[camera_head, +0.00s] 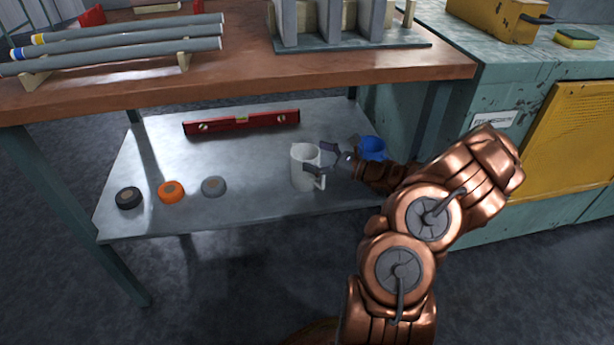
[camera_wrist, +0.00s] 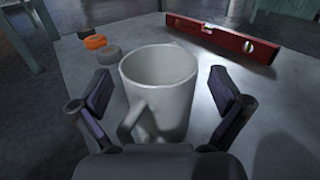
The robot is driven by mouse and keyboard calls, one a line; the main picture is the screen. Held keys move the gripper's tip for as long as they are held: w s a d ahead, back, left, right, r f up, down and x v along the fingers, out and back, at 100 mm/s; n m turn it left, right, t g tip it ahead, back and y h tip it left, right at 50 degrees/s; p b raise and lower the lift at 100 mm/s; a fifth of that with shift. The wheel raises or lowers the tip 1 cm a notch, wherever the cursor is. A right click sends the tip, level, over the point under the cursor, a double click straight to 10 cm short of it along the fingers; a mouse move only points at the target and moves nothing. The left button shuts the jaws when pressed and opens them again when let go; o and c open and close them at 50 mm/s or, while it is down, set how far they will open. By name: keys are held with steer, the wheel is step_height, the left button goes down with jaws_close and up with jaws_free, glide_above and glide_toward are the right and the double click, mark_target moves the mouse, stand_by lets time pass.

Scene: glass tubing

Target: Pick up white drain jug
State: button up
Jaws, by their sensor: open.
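The white drain jug (camera_head: 304,166) stands upright on the lower metal shelf of the workbench, toward its right side. Its handle points toward the front right in the head view. In the wrist view the jug (camera_wrist: 160,90) is centred between my fingers, with its open rim up and its handle toward my palm. My gripper (camera_head: 322,158) reaches in from the right and is open. In the wrist view my gripper (camera_wrist: 163,92) has one finger on each side of the jug, with a visible gap on both sides. The jug's base is partly hidden there.
A red spirit level (camera_head: 242,122) lies behind the jug. Black (camera_head: 129,198), orange (camera_head: 171,191) and grey (camera_head: 213,186) tape rolls lie to the left. A blue container (camera_head: 371,147) stands behind my gripper. The wooden bench top (camera_head: 240,68) overhangs the shelf.

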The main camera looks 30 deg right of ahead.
steer(key=shift+w+a, duration=0.25)
steer(key=shift+w, duration=0.15)
steer(key=c, duration=1.4)
